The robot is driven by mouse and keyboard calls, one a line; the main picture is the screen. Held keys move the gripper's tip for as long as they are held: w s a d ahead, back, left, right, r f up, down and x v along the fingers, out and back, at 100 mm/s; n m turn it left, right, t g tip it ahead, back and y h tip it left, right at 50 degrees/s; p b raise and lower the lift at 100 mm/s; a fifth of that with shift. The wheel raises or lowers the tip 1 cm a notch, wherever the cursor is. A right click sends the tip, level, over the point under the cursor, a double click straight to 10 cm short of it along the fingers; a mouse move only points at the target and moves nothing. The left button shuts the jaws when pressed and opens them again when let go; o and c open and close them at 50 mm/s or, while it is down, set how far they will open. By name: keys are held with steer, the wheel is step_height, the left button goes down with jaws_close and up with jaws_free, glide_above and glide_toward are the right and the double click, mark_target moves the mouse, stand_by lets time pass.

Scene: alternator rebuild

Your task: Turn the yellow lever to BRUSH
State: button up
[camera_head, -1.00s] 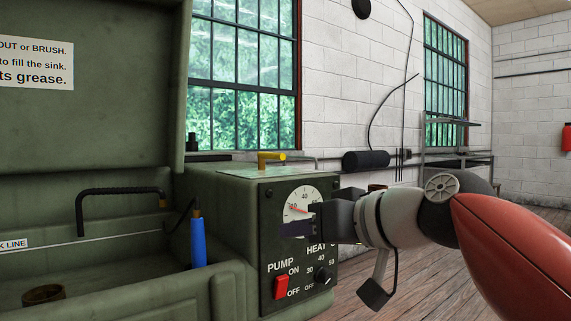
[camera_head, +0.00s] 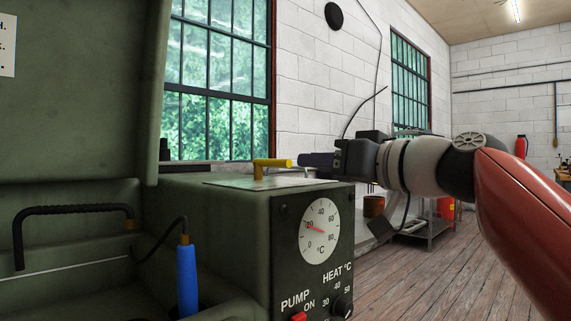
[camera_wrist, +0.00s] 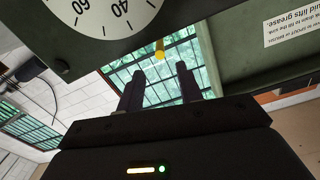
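The yellow lever (camera_head: 275,163) stands on a short yellow post on top of the green washer's control box (camera_head: 235,205). Its handle points right, toward my gripper. My gripper (camera_head: 303,160) is level with the lever, its fingertips just right of the handle's end. In the wrist view the lever's yellow end (camera_wrist: 159,50) shows ahead, between the lines of my two spread fingers (camera_wrist: 158,85). The gripper is open and empty, apart from the lever. A plate (camera_head: 300,183) lies under the lever; no BRUSH marking can be read on it at this angle.
The box front carries a temperature dial (camera_head: 319,231), a heat knob (camera_head: 342,305) and a red pump switch (camera_head: 299,316). A blue brush handle (camera_head: 187,280) with a black hose and a black spout (camera_head: 75,210) stand at the sink. The raised lid (camera_head: 80,100) is at left.

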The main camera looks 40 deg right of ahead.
mark_target(295, 184)
steer(key=w, duration=0.6)
steer(key=shift+w+a, duration=0.15)
steer(key=shift+a, duration=0.1)
steer(key=shift+c, duration=0.2)
jaws_close()
